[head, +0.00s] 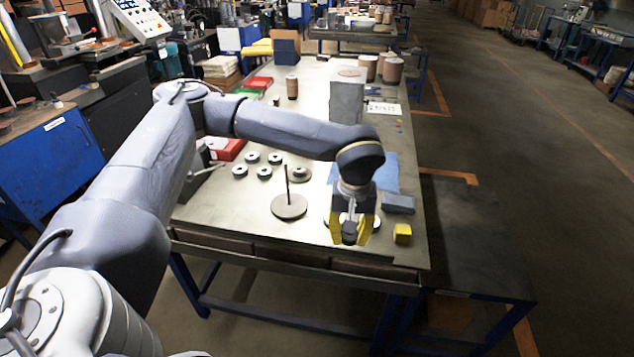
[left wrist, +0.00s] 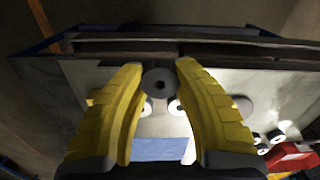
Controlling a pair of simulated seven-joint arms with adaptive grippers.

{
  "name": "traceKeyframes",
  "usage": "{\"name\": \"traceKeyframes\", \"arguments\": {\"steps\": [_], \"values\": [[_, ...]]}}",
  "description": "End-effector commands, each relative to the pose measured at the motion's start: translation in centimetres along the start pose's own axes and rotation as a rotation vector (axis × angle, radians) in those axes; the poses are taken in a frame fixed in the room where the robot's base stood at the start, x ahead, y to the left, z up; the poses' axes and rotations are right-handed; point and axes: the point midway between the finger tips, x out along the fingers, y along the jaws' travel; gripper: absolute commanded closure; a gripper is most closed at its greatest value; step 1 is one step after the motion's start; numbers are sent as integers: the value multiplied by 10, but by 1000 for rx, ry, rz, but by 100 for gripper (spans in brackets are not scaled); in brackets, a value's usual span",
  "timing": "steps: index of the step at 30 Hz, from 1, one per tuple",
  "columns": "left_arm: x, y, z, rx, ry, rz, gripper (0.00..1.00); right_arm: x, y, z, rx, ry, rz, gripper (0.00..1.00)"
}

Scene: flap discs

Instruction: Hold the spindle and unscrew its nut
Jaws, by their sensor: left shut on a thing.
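The spindle (head: 287,185) is a thin dark rod standing upright on a round brown base (head: 290,207) near the table's front. My left gripper (head: 350,236), with yellow fingers, is to the right of it, above the front of the table and apart from it. It is shut on a dark round piece (head: 349,229). In the left wrist view this piece (left wrist: 160,82) shows a central hole and sits between the fingertips; I cannot tell whether it is the nut. No nut can be made out on the spindle. My right gripper is not in view.
Several dark discs with pale centres (head: 264,172) lie behind the spindle. A yellow block (head: 402,234) and a grey-blue block (head: 398,203) are right of my left gripper. A blue mat (head: 384,172) and a grey upright block (head: 346,103) are farther back. The table's front edge is close.

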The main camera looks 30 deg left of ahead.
Motion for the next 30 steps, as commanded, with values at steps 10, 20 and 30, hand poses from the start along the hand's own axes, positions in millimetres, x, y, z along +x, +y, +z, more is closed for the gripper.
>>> {"name": "traceKeyframes", "arguments": {"steps": [10, 20, 30], "values": [[-21, -9, -94, -944, 1, 4, 100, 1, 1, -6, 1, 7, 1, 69], [-49, -33, -173, -1831, -1, 6, 100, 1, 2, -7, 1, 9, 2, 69], [-76, -64, -232, -2588, -1, 9, 100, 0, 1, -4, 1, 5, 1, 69]]}}
